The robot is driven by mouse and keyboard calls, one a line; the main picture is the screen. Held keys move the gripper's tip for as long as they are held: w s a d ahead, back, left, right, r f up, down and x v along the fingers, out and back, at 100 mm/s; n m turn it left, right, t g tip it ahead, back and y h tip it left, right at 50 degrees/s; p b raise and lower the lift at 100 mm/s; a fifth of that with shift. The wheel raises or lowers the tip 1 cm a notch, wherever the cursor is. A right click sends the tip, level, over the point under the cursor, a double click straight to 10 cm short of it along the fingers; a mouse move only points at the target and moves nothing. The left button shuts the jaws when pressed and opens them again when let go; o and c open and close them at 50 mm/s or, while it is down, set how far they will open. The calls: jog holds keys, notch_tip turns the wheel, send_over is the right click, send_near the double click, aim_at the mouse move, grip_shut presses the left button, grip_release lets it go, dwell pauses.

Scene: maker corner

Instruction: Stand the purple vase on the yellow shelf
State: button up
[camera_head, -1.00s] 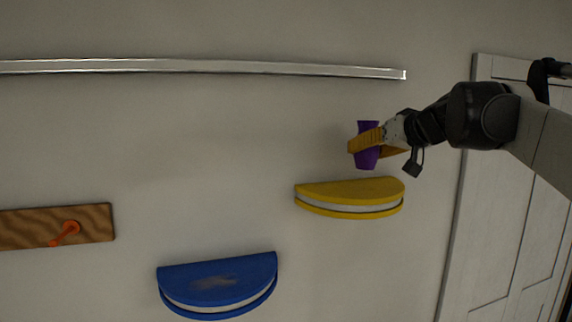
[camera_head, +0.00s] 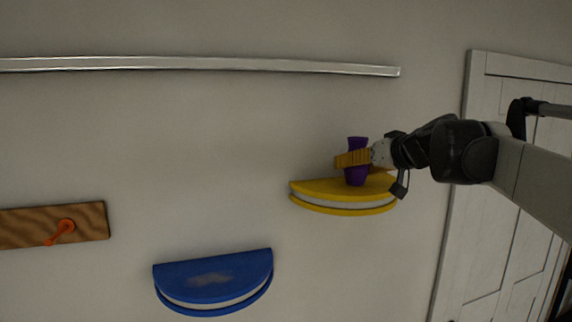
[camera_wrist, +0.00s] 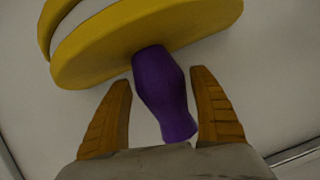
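The purple vase (camera_head: 356,177) stands about upright on the yellow shelf (camera_head: 325,190), its base appearing to meet the top of the shelf near its right half. My gripper (camera_head: 354,160) reaches in from the right, with one finger crossing in front of the vase. In the wrist view, the vase (camera_wrist: 162,85) lies between my two orange fingers (camera_wrist: 158,78), with a narrow gap visible on each side. The fingers look open around it. The yellow shelf also shows in the wrist view (camera_wrist: 90,60), beyond the fingertips.
A blue shelf (camera_head: 230,268) is lower left on the wall. A wooden board (camera_head: 25,227) with an orange hook (camera_head: 64,229) is at far left. A metal rail (camera_head: 200,64) runs above. A white door (camera_head: 500,190) is at right, behind my arm.

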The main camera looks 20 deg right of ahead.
jog(key=shift+r, duration=0.25)
jog(key=b+v, duration=0.1)
jog(key=v, duration=1)
jog(key=s+a+f+n+g, duration=0.15)
jog(key=s+a+f, duration=0.25)
jog(key=a+f, duration=0.55)
jog(key=s+a+f+g, duration=0.3)
jog(key=s+a+f, duration=0.3)
jog(key=f, duration=0.7)
jog(key=s+a+f+g, duration=0.1)
jog(key=s+a+f, duration=0.1)
jog(key=s+f, duration=0.2)
jog(key=s+a+f+g+h, duration=0.1)
jog(key=s+f, duration=0.3)
jog(key=f, duration=0.7)
jog(key=shift+a+h, duration=0.3)
jog(key=shift+a, duration=0.25)
